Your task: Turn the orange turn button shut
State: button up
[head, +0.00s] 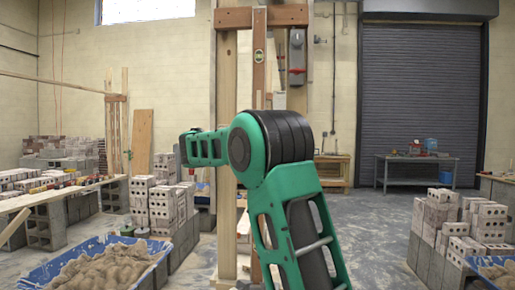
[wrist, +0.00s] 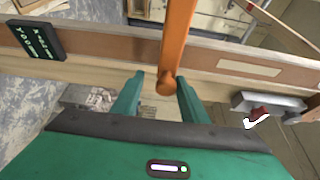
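The orange turn button (wrist: 177,45) shows in the wrist view as a long bar running down from the top edge across a brown board (wrist: 100,45). Its rounded near end lies between my gripper's two green fingers in the picture. My gripper (wrist: 160,82) is open. A gap shows on the left of the bar and a thinner one on the right; I cannot tell whether the fingers are level with it in depth. In the head view my green arm hides the gripper, and I cannot make out the turn button.
In the wrist view a black lettered plate (wrist: 36,40) is on the left and a grey fitting with a red part (wrist: 268,104) on the right.

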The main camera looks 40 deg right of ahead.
jog(key=shift+r, duration=0.15)
jog(key=v, duration=1)
jog(key=shift+a, duration=0.4)
jog(key=s+d+f+n+g+y, duration=0.1)
jog(key=s+f+n+y, duration=0.4)
jog(key=s+f, duration=0.4)
jog(key=s+d+f+n+g+y, duration=0.1)
jog(key=s+d+f+n+y, duration=0.15)
jog(key=s+f+n, duration=0.7)
jog(key=s+a+f+n+g+y, duration=0.4)
jog(key=s+a+f+n+y, duration=0.5)
jog(key=s+a+f, duration=0.9)
jog(key=s+f+n, duration=0.1)
jog(key=s+n, duration=0.1)
jog(key=s, duration=0.2)
jog(key=shift+f, duration=0.35)
jog(key=shift+s+y, duration=0.1)
jog(key=shift+y, duration=0.15)
